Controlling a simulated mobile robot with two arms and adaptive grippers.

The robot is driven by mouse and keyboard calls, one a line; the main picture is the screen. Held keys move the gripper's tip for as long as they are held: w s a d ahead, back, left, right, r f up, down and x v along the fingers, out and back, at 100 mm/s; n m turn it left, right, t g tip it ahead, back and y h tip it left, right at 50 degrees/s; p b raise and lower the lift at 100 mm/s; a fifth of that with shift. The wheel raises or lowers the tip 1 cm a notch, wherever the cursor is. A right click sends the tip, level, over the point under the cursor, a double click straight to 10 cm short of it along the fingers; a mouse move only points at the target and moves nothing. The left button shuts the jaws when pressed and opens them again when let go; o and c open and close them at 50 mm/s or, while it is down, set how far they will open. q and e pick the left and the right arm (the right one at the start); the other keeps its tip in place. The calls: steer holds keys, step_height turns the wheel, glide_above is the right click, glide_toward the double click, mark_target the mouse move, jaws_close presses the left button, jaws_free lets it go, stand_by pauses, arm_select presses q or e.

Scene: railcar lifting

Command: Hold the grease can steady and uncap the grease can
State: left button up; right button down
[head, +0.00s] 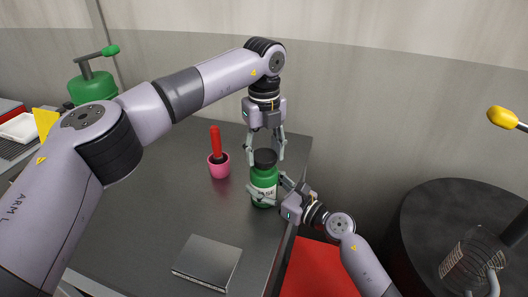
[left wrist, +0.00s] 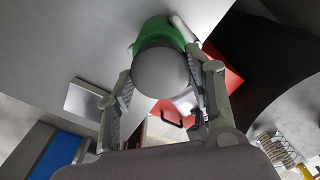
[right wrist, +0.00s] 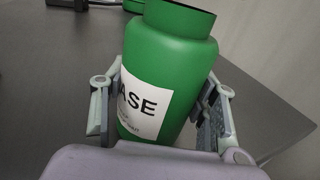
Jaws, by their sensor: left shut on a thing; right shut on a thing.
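The green grease can (head: 264,183) stands upright near the right edge of the dark table, with a white label reading "ASE" in the right wrist view (right wrist: 175,65). Its dark cap (head: 265,157) sits at the top of the can and shows as a grey disc in the left wrist view (left wrist: 161,75). My left gripper (head: 265,159) points straight down from above and is shut on the cap, one finger on each side. My right gripper (head: 268,191) comes in from the right and is shut on the can's body. The cap lies outside the right wrist view.
A pink cup (head: 219,170) with a red-handled tool (head: 215,140) stands left of the can. A grey metal box (head: 207,262) lies at the front. A green pump can (head: 92,86) is at the back left. A red case (head: 318,270) and a black drum (head: 425,215) are right of the table.

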mark_target(264, 155)
arm_select(q)
steer(key=shift+r, duration=2)
arm_select(e)
steer(key=c, duration=0.5)
jaws_free()
